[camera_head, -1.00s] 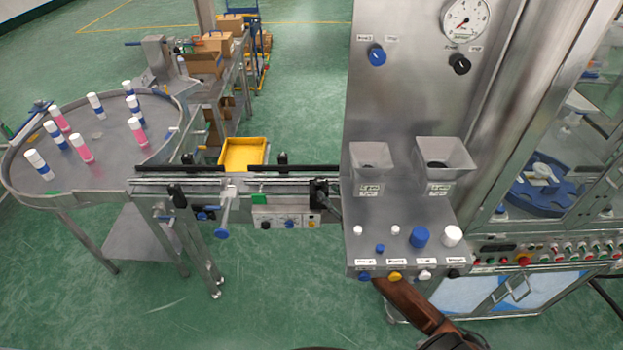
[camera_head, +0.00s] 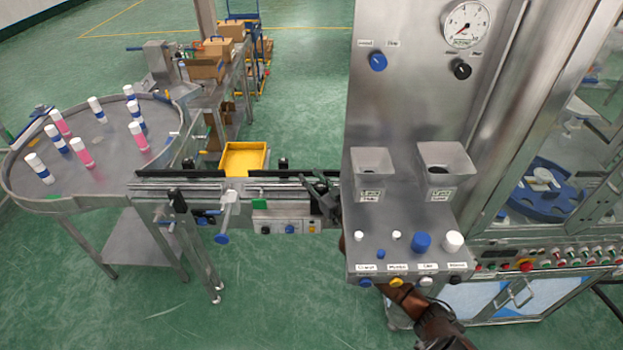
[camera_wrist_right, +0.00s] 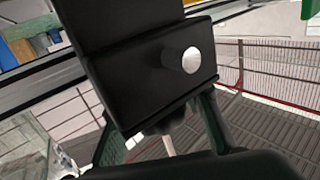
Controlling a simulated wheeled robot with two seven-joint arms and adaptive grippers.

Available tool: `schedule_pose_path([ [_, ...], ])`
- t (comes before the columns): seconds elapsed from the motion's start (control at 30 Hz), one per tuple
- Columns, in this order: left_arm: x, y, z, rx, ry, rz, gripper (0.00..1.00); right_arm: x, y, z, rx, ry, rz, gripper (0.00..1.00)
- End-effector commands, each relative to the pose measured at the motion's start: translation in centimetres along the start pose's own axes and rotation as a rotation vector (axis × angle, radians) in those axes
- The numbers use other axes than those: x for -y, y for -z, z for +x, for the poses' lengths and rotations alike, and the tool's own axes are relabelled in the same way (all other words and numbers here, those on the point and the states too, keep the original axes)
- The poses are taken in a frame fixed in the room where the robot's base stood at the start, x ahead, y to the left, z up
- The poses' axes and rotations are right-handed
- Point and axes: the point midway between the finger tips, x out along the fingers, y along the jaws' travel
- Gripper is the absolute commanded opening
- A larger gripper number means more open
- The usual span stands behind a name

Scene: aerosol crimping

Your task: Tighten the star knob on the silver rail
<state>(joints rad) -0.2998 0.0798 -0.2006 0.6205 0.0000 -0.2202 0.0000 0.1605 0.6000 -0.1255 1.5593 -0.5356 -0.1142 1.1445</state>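The silver rail (camera_head: 225,184) runs along the conveyor in the middle of the head view. A black clamp stands at its right end, partly covered by my right gripper (camera_head: 322,192). In the right wrist view a black block (camera_wrist_right: 140,75) with a silver round pin (camera_wrist_right: 188,60) fills the middle. The fingers of my right gripper (camera_wrist_right: 160,135) stand apart below it, one on each side of a small dark part under the block. I cannot tell whether they touch it, and no star shape is clear. My left gripper is out of view.
The filling machine's panel (camera_head: 400,262) with caps and two hoppers is close right of my right gripper. A round table (camera_head: 92,185) with several bottles is at the left. A yellow tray (camera_head: 243,158) sits behind the conveyor. A blue knob (camera_head: 221,239) hangs below it.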

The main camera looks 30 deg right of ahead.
Motion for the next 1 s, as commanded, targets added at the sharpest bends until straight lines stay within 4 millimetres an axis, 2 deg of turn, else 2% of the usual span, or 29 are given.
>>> schedule_pose_path([
  [0.17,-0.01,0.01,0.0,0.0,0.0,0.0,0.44,0.01,-0.05,-0.02,0.001,0.0,0.0,0.34],
  [0.67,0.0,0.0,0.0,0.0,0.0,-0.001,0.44,0.01,-0.1,-0.06,0.001,0.0,0.001,0.0],
  [1.0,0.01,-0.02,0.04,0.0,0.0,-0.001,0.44,-0.01,-0.22,-0.1,0.003,-0.012,0.002,0.0],
])
